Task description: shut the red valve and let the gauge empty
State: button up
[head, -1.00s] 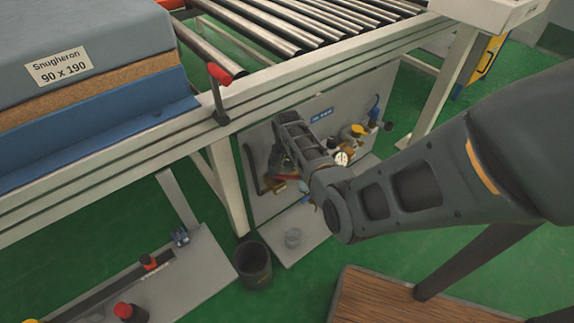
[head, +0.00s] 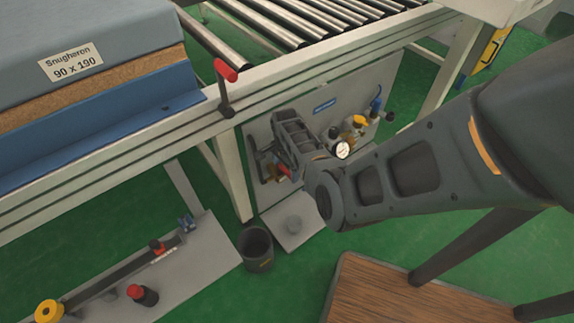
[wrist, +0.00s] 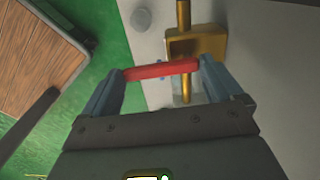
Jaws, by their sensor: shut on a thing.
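The red valve handle (wrist: 160,70) lies across between the two fingertips of my gripper (wrist: 163,72) in the wrist view. The gripper is shut on it, with a finger at each end of the bar. The brass valve body (wrist: 197,46) is just beyond the right fingertip. In the head view, my gripper (head: 273,165) is low at the grey panel (head: 345,92) under the conveyor, and a bit of the red handle (head: 284,170) shows. The white round gauge (head: 342,149) sits right of my wrist; its needle is too small to read.
A conveyor frame (head: 225,105) with a red-knobbed lever (head: 226,72) runs above the panel. A mattress (head: 90,35) lies on it at left. A dark bin (head: 256,249) stands on the green floor near a wooden platform (head: 400,295). Yellow and blue fittings (head: 360,121) crowd the panel's right side.

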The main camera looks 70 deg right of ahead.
aim_at(286, 171)
jog(key=shift+m, duration=0.4)
jog(key=o, duration=1.2)
jog(key=shift+c, duration=0.2)
jog(key=shift+r+p, duration=1.15)
jog(key=shift+r, duration=2.75)
